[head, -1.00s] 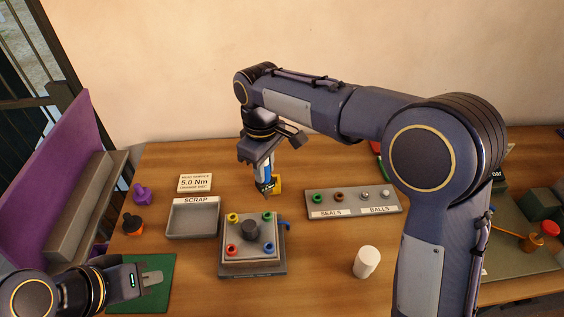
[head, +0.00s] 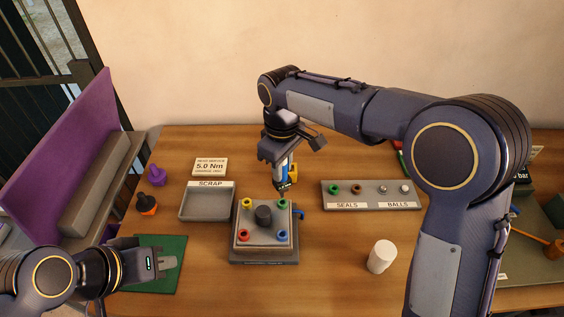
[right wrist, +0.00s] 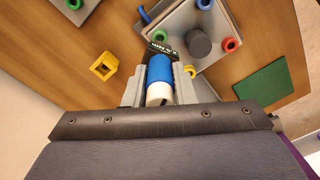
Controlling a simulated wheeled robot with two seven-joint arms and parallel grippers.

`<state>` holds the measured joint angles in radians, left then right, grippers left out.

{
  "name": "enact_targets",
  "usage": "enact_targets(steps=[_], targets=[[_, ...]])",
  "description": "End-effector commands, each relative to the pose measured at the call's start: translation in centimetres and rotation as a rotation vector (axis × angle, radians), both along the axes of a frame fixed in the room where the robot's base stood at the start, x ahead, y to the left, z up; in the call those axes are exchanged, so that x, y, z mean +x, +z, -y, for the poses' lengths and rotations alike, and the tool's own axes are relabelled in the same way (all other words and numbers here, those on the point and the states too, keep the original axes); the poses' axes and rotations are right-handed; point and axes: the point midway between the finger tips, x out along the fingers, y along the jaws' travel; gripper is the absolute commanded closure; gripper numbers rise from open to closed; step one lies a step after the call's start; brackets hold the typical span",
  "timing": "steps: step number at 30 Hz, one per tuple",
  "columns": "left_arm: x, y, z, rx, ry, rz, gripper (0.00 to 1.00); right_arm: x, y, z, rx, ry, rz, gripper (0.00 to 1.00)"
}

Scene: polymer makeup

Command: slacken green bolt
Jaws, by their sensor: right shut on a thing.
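The green bolt (head: 283,204) is at the back right corner of a grey block (head: 263,246). My right gripper (head: 281,170) is shut on a blue and white driver (head: 280,180), held upright with its tip at or just above the green bolt; I cannot tell if they touch.
Yellow (head: 247,203), red (head: 243,236) and blue (head: 282,236) bolts surround the block's dark knob (head: 264,215). A blue lever (head: 299,214) juts right. The scrap tray (head: 207,216), seals tray (head: 372,206), white cylinder (head: 381,256) and yellow holder (right wrist: 105,66) stand around.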

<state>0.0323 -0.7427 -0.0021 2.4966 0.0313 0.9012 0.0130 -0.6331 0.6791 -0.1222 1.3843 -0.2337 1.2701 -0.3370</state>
Motion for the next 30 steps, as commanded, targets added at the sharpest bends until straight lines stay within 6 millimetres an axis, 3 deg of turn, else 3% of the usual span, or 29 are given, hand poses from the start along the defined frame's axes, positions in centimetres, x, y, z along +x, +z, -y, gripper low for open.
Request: enact_targets(steps=[6,30], targets=[[0.0,-0.73,-0.01,0.0,0.0,0.0,1.0,0.02,-1.11,0.0,0.001,0.0,0.001,1.0],[0.01,-0.33,-0.01,0.0,0.0,0.0,1.0,-0.01,-1.06,0.01,-0.001,0.001,0.001,1.0]])
